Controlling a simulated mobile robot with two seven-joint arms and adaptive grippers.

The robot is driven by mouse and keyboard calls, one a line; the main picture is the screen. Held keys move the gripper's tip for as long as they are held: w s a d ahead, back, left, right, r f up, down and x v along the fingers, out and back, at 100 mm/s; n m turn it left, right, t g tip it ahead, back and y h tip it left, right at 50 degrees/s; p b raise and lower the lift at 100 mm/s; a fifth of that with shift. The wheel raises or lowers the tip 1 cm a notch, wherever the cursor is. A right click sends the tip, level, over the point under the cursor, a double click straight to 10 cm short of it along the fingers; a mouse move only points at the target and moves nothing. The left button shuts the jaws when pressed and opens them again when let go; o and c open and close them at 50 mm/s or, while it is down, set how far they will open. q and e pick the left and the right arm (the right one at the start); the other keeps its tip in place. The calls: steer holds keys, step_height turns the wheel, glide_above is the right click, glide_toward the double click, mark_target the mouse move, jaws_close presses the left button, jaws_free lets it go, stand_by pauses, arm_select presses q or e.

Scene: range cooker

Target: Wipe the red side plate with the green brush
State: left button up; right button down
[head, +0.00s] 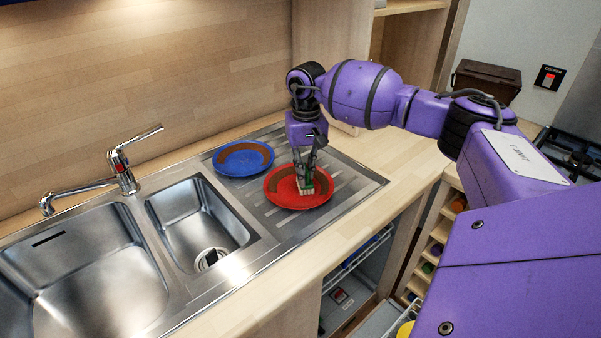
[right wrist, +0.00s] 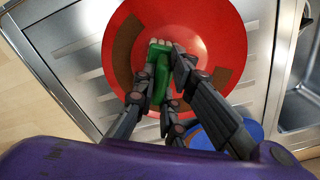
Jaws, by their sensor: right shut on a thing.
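The red side plate (head: 285,196) lies on the drainboard, with a brown band of dirt on part of its surface; in the right wrist view the red plate (right wrist: 205,30) fills the upper middle, with brown marks at its left and right. My right gripper (head: 304,178) points down over the plate and is shut on the green brush (right wrist: 159,75). The brush's pale bristles (head: 306,191) are at the plate's surface; whether they press on it I cannot tell. My left gripper is out of view.
A blue plate (head: 230,163) with a brown band lies on the drainboard left of the red one. The steel sink (head: 75,270) with its tap (head: 122,172) is at the left. A dark box (head: 487,76) and a hob (head: 575,155) are at the right. Worktop runs along the front.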

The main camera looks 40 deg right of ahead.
mark_target(293, 191)
steer(key=shift+f, duration=0.15)
steer(key=shift+s+a, duration=0.1)
steer(key=shift+a, duration=0.35)
steer(key=shift+s+a+f, duration=0.1)
steer(key=shift+a, duration=1.25)
steer(key=shift+w+a+f, duration=0.1)
steer(key=shift+w+f, duration=0.05)
steer(key=shift+w, duration=0.15)
steer(key=shift+w+b, duration=0.1)
steer(key=shift+b, duration=0.2)
steer(key=shift+w+d+b, duration=0.15)
steer(key=shift+d+b, duration=0.25)
steer(key=shift+d, duration=1.2)
steer(key=shift+d+r, duration=0.3)
steer(key=shift+a+r, duration=0.2)
steer(key=shift+a, duration=1.65)
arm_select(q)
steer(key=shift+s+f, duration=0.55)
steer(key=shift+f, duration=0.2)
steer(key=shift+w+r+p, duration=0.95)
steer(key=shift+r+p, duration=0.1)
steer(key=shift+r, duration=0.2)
arm_select(e)
step_height(293, 191, up, 6)
